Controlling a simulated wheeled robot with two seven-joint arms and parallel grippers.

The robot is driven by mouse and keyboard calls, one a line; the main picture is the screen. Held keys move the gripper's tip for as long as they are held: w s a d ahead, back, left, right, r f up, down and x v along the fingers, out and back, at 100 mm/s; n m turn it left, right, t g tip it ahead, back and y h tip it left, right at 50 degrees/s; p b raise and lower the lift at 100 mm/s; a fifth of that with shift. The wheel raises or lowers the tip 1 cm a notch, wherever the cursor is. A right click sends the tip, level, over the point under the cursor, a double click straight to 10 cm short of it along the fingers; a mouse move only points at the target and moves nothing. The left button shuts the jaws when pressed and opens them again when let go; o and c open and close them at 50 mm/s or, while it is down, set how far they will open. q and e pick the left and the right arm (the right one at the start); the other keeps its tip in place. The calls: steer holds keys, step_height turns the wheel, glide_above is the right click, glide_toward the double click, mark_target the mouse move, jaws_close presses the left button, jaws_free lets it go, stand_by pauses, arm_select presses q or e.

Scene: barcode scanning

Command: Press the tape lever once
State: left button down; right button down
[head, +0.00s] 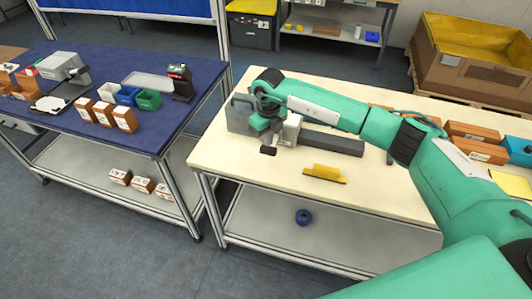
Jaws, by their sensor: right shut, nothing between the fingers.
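A grey machine (238,114) that looks like the tape dispenser stands at the left end of the cream table. A long dark grey bar (335,144) runs right from it. My right arm reaches in from the right, and its gripper (271,138) points down at the machine's front, shut and empty. A small dark pad (268,151) shows just below it; I cannot tell whether it is the lever or part of the gripper. The wrist hides part of the machine, so contact with the lever cannot be told. My left gripper is out of view.
The blue table (150,75) on the left holds boxes and bins.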

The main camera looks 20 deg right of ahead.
mark_target(269, 148)
stand_by(0.6)
steer(key=shift+w+f+b, duration=0.1)
steer(key=shift+f+b, duration=3.15)
steer(key=shift+f, duration=0.8)
steer(key=shift+r, duration=0.2)
step_height(269, 148, up, 13)
steer(key=p, duration=0.6)
